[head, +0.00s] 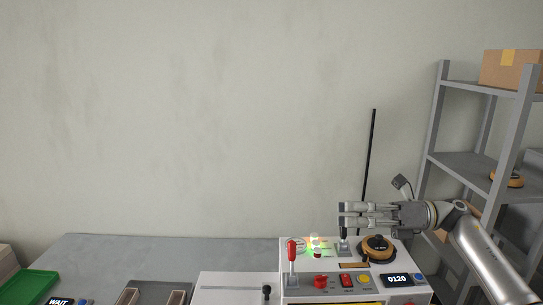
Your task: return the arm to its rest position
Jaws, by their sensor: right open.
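My right gripper (343,215) is in the head view at the lower right. Its arm comes in from the right edge, and its fingers point left above the white control panel (325,293). My left gripper is not in view.
A grey shelf (476,160) with a cardboard box (510,70) stands at right. A green tray (35,284) lies at left.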

